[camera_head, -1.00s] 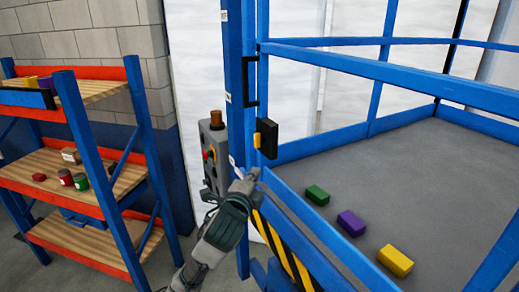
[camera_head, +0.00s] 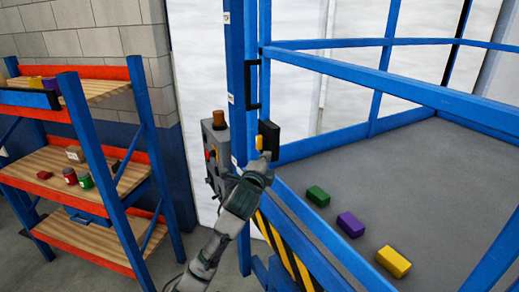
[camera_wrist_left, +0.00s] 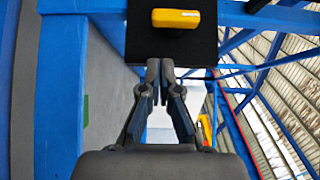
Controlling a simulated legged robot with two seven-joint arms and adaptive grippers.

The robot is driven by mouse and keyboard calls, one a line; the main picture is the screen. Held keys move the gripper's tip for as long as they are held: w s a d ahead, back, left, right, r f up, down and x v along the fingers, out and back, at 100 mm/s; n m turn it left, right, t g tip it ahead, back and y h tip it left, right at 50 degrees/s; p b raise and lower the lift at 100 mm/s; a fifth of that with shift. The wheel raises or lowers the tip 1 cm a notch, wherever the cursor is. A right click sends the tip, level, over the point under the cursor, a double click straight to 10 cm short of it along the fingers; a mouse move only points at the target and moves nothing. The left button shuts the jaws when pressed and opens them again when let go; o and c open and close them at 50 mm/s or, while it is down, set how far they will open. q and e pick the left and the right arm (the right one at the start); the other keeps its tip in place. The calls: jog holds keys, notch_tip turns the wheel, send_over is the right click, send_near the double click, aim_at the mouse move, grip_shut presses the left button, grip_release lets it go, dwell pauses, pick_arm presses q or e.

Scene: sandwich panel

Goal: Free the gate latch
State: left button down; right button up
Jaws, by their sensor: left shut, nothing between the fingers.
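The gate latch is a black plate (camera_head: 268,131) with a yellow handle (camera_head: 259,142), mounted on the blue gate post (camera_head: 235,100). In the left wrist view the yellow handle (camera_wrist_left: 176,18) lies crosswise on the black plate (camera_wrist_left: 200,45), at the top of the picture. My left gripper (camera_head: 264,159) is just below the latch. Its fingers are shut and empty in the left wrist view (camera_wrist_left: 160,68), with the tips over the plate's lower edge, short of the handle. Whether they touch the plate I cannot tell. My right gripper is not in view.
A grey control box (camera_head: 215,150) with a brown top knob stands left of the post. Green (camera_head: 318,196), purple (camera_head: 350,224) and yellow (camera_head: 394,261) blocks lie on the grey platform (camera_head: 430,180). Blue rails (camera_head: 400,85) surround it. A shelf rack (camera_head: 90,150) stands left.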

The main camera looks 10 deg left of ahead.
aim_at(261, 142)
pick_arm(q)
jog(key=w+a+p, duration=0.1)
jog(key=w+a, duration=0.1)
jog(key=shift+w, duration=0.3)
jog(key=shift+w+a, duration=0.15)
jog(key=shift+a, duration=0.25)
